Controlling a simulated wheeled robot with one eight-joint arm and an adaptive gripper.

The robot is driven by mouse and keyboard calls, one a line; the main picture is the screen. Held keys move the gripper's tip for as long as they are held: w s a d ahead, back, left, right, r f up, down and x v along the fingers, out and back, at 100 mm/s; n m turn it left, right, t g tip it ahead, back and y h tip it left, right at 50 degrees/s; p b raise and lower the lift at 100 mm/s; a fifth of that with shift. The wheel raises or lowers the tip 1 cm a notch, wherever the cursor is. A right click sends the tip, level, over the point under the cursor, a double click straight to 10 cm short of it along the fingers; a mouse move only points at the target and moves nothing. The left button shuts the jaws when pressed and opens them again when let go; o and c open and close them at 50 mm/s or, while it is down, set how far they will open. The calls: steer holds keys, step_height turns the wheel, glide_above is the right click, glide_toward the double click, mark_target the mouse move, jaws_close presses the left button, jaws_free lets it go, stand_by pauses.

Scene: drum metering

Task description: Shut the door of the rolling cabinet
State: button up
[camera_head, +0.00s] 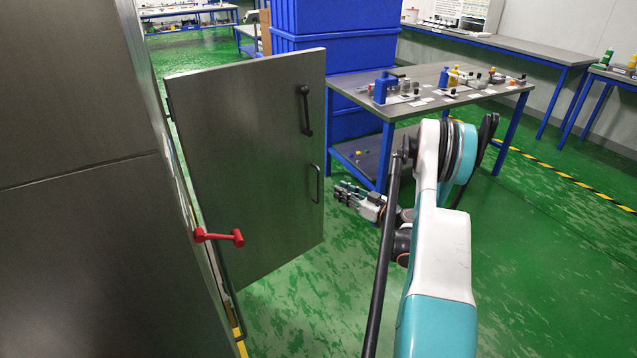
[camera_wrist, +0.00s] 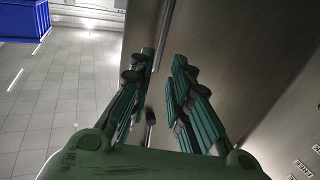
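The rolling cabinet (camera_head: 75,235) is dark grey and fills the left of the head view. Its door (camera_head: 235,150) stands wide open, swung out to the right. Two dark handles, an upper one (camera_head: 305,110) and a lower one (camera_head: 314,185), are on the door face near its free edge. My gripper (camera_head: 340,191) appears just right of the door's free edge in the head view; I cannot tell whether it touches. In the wrist view the fingers (camera_wrist: 160,75) are apart with nothing clearly held, close to a dark panel (camera_wrist: 235,60).
A red lever (camera_head: 220,237) sticks out at the cabinet's edge. Blue crates (camera_head: 335,18) are stacked behind the door. A blue-legged table (camera_head: 440,88) with bottles and small parts stands behind my arm. Green floor is open at the lower right.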

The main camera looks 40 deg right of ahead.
steer(key=w+b, duration=0.1)
steer(key=w, duration=0.2)
steer(key=w+a+b, duration=0.1)
steer(key=w, duration=0.3)
steer(key=w+b, duration=0.1)
steer(key=w, duration=0.3)
steer(key=shift+w+a, duration=0.15)
steer(key=shift+a, duration=0.2)
jaws_close()
